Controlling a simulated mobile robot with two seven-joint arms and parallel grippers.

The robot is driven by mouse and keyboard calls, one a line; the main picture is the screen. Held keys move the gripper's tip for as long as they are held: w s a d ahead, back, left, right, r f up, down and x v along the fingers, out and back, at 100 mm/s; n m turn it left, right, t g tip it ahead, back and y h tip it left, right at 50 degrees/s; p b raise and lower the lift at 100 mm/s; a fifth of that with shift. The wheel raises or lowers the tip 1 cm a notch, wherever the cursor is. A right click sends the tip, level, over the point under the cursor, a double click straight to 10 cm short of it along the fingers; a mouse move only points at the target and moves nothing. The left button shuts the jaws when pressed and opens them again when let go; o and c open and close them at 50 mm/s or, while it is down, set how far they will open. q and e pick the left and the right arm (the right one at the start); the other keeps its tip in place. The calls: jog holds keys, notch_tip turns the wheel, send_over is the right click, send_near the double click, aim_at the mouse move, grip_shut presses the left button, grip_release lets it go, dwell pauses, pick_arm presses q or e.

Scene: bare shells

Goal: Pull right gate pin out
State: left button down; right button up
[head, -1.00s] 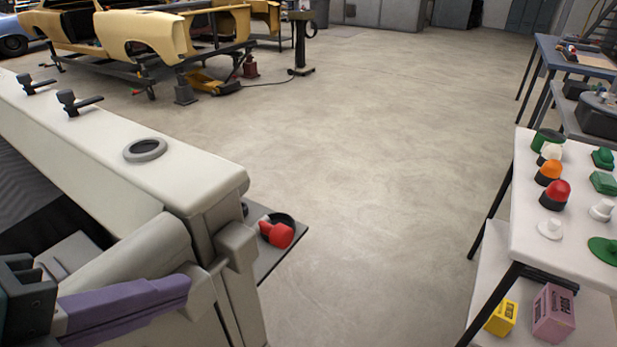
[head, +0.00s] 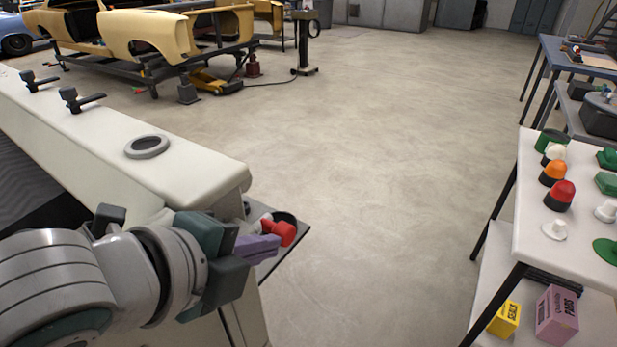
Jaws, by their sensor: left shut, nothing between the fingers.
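A red knob (head: 281,232), which looks like the head of the right gate pin, shows at the rear corner of the white body shell (head: 205,183). It lies over a small dark plate (head: 290,218). Any shank of the pin is hidden. My left gripper (head: 262,247) has purple fingers, seen nearly edge-on. They are shut with nothing between them. The fingertips lie just left of and below the red knob; I cannot tell whether they touch it. My right gripper is not in view.
Two black handles (head: 76,99) and a grey ring (head: 147,146) sit on the shell's top edge. At right, a white table (head: 530,235) holds coloured caps, with boxes on its lower shelf. A yellow car body (head: 135,32) stands behind. The middle floor is clear.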

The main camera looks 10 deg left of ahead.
aim_at(289, 225)
pick_arm(q)
jog(key=shift+w, duration=0.1)
jog(key=w, duration=0.1)
jog(key=w+d, duration=0.1)
jog(key=w, duration=0.3)
jog(key=shift+w+d, duration=0.1)
jog(key=shift+d, duration=0.3)
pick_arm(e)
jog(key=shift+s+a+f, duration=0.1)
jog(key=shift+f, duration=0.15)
pick_arm(q)
jog(key=shift+f, duration=0.1)
